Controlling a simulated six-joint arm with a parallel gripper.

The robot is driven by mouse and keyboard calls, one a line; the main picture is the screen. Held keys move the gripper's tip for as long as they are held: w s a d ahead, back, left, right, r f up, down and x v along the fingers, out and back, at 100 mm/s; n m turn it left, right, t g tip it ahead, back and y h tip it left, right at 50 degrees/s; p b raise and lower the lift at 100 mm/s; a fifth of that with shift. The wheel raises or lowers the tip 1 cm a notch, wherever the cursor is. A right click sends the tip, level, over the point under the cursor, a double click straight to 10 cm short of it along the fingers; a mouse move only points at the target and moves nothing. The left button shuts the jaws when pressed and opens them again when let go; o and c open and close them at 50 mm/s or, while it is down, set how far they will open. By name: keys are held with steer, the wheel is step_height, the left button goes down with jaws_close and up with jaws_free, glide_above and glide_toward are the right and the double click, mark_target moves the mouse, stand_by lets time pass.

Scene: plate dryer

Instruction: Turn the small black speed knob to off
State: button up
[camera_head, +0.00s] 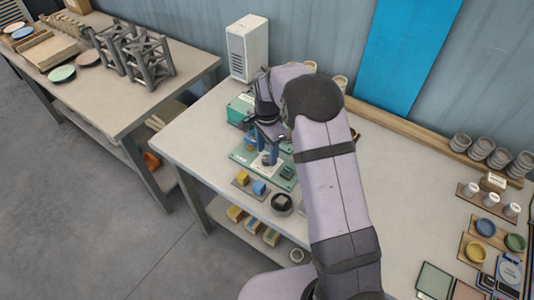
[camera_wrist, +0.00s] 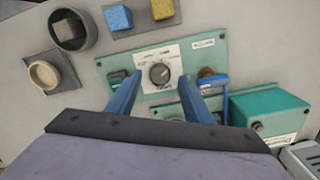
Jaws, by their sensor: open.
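The small black speed knob (camera_wrist: 159,73) sits on a white dial plate (camera_wrist: 150,58) in the middle of a green panel (camera_wrist: 206,56) in the wrist view. A pale pointer mark shows on it. My gripper (camera_wrist: 160,83) is open, with one blue finger on each side of the knob and nothing held. A gap shows between each finger and the knob; I cannot tell the fingers' height above it. In the head view my gripper (camera_head: 267,156) points down over the green panel (camera_head: 242,156), and I cannot make out the knob there.
A teal box (camera_wrist: 272,110), a blue bent part (camera_wrist: 227,92) and a brown round knob (camera_wrist: 208,73) are close to the right finger. A dark switch (camera_wrist: 117,79) is by the left finger. Yellow (camera_wrist: 163,9) and blue (camera_wrist: 118,17) blocks and a dark round cup (camera_wrist: 88,42) border the panel.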

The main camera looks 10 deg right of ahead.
mark_target(267, 161)
steer(key=shift+f+p, duration=0.4)
steer(key=shift+f, duration=1)
steer(key=c, duration=1.1)
